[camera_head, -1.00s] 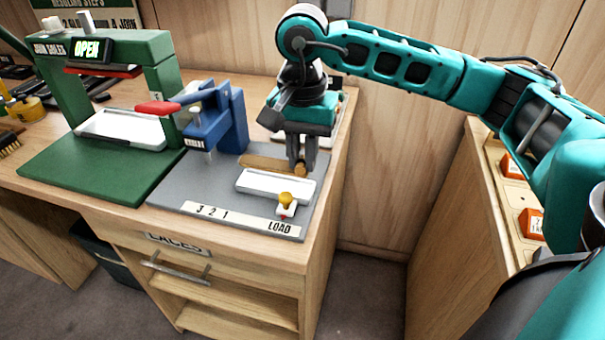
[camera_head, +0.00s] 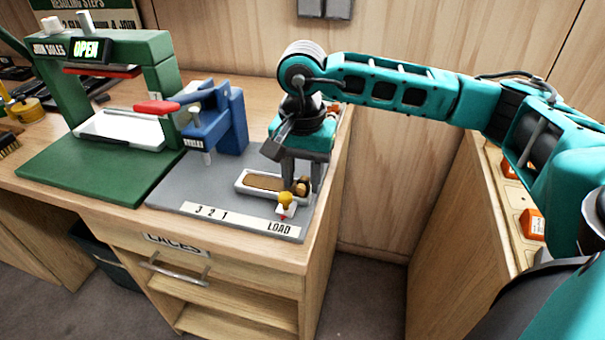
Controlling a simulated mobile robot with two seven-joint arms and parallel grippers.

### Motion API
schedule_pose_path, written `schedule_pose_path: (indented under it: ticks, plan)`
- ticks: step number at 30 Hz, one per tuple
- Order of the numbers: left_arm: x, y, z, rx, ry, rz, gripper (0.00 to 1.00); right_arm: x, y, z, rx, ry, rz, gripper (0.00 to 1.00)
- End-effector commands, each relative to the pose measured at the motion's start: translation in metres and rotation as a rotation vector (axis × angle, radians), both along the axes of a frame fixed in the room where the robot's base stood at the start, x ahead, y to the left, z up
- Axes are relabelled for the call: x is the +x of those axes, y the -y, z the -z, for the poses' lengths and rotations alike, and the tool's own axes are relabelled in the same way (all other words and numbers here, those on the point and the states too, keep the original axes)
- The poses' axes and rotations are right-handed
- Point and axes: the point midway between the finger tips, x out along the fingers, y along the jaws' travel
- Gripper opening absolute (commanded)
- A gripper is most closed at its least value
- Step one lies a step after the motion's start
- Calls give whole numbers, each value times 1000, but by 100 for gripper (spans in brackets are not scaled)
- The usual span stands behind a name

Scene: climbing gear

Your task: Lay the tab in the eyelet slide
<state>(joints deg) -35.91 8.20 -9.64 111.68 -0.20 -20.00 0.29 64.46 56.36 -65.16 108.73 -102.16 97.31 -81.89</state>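The eyelet slide (camera_head: 241,187) is a white tray on the grey base plate, near the LOAD label. The brown tab (camera_head: 264,182) lies lengthwise inside it, within the white rim. A tan rounded piece (camera_head: 303,187) shows at its right end. My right gripper (camera_head: 302,180) is over that right end. Its fingers stand apart, one on each side, and it looks open; the exact clearance from the tab is hard to tell. My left gripper is not in view.
A blue press (camera_head: 220,125) with a red handle stands left of the slide. A yellow-topped knob (camera_head: 286,199) is just in front of it. A green press (camera_head: 105,160) stands further left. The bench's right edge is close to my gripper.

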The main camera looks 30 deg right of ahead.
Motion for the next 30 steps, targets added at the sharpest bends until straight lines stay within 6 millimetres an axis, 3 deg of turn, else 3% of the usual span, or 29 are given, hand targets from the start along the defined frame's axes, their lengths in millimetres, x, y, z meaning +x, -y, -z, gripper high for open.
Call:
schedule_pose_path:
  ticks: [12, 24, 30]
  plan:
    - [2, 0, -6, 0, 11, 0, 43, 1, 0, -10, 1, 3, -1, 44]
    - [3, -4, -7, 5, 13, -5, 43, 1, -1, -93, 2, 5, -1, 44]
    - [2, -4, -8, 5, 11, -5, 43, 1, 0, -118, 1, 2, -1, 44]
